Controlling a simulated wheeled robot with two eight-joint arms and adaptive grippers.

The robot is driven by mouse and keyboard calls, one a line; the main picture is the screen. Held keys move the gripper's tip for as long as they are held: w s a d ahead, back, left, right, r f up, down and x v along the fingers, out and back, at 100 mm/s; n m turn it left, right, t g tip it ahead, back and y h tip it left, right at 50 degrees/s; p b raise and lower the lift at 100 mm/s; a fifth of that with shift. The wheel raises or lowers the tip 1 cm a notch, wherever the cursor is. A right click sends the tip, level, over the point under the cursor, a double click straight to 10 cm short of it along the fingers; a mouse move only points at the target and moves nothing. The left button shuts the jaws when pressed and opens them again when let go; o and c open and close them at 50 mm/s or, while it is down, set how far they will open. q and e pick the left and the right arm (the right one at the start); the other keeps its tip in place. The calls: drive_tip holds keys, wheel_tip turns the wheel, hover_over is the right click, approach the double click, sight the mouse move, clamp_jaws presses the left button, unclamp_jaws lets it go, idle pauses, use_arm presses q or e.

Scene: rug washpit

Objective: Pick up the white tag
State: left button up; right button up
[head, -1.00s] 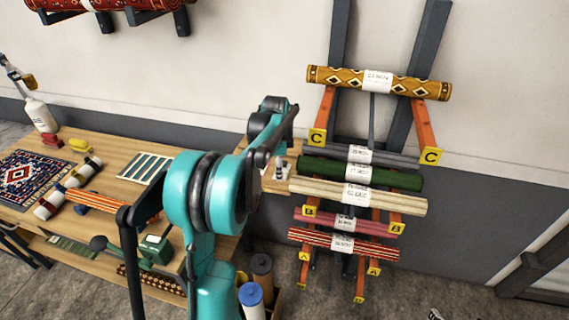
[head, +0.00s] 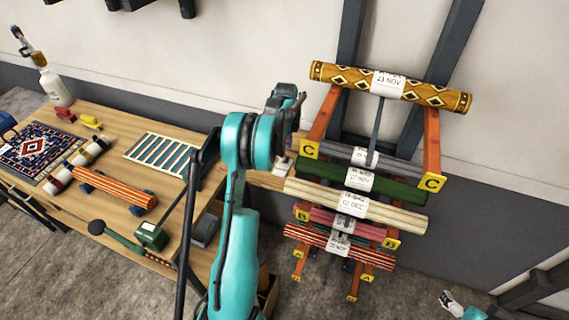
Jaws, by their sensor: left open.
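Several white paper tags are wrapped round the rolled rugs on the rack. They show on the patterned gold roll (head: 389,84), the grey roll (head: 366,157), the green roll (head: 359,179), the cream roll (head: 354,203) and the lower striped roll (head: 340,243). A small whitish patch (head: 283,164) lies on a wooden surface left of the rack; I cannot tell if it is a tag. My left gripper (head: 287,150) is near that patch, partly hidden by my teal arm, and is open. Part of my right gripper (head: 453,304) shows at the bottom right; its jaws are unclear.
The rack's orange arms (head: 432,140) jut forward. Floor is clear at lower right.

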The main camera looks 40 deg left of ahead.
sight(283, 165)
use_arm(q)
wheel_tip(283, 165, down, 4)
drive_tip(key=shift+r, duration=0.1)
drive_tip(key=c, duration=0.9)
drive_tip(key=shift+r, duration=0.1)
